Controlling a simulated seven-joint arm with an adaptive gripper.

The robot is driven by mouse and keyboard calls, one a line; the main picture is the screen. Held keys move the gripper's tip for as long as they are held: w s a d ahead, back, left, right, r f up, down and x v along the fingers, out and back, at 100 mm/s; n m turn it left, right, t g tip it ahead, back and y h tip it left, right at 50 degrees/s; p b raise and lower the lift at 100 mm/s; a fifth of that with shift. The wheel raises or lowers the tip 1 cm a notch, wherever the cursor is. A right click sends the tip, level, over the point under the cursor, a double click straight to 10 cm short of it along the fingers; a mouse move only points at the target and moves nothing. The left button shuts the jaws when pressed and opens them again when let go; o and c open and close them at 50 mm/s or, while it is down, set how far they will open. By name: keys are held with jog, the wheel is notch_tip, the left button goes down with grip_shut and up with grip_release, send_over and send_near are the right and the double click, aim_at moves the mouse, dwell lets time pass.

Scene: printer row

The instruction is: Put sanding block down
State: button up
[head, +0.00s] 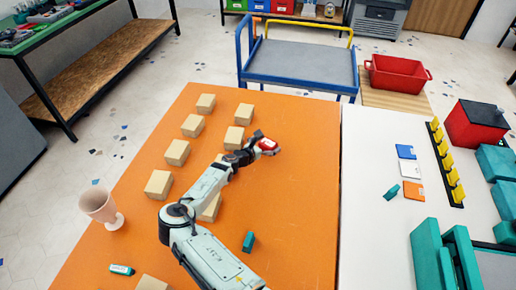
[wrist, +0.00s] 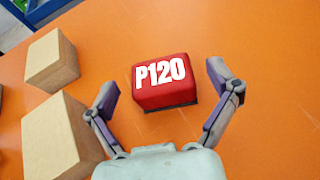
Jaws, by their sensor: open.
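The sanding block (wrist: 165,82) is red with "P120" in white on its top. In the wrist view it sits between my gripper's two spread fingers, with orange showing on both sides. It also shows in the head view (head: 267,145), small and red, at the tip of my arm. My gripper (wrist: 166,102) is open, and neither finger touches the block in the wrist view. In the head view my gripper (head: 262,143) is over the far right part of the orange table (head: 290,190). The block appears to rest on the tabletop.
Several tan blocks (head: 176,152) stand in rows left of my arm. A pinkish goblet (head: 101,207) is at the left edge, and a teal item (head: 249,241) lies right of my arm. A white table (head: 375,230) adjoins on the right. The orange top right of my gripper is clear.

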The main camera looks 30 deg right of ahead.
jog(key=v, duration=1.1)
jog(key=s+m+g+y, duration=0.1)
jog(key=s+m, duration=0.1)
jog(key=s+m+g, duration=0.2)
jog(key=s+m, duration=0.1)
jog(key=shift+d+r+y, duration=0.15)
jog(key=shift+d+y, duration=0.1)
jog(key=shift+y, duration=0.15)
jog(key=s+a+m+g+y, duration=0.1)
jog(key=s+m, duration=0.1)
jog(key=s+a+m+y, duration=0.1)
jog(key=s+m, duration=0.1)
jog(key=s+a+r+m+g+y, duration=0.1)
jog(key=s+a+m+y, duration=0.1)
jog(key=shift+s+g, duration=0.2)
jog(key=shift+g, duration=0.1)
jog(key=s+a+r+m+y, duration=0.3)
jog(key=s+a+r+m, duration=0.2)
jog(key=s+a+r, duration=0.3)
jog(key=s+a+r+m+y, duration=0.4)
jog(key=s+a+r, duration=0.4)
jog(key=s, duration=0.6)
jog(key=shift+s+r+m+y, duration=0.35)
jog(key=shift+r+m, duration=0.25)
jog(key=shift+r, duration=0.1)
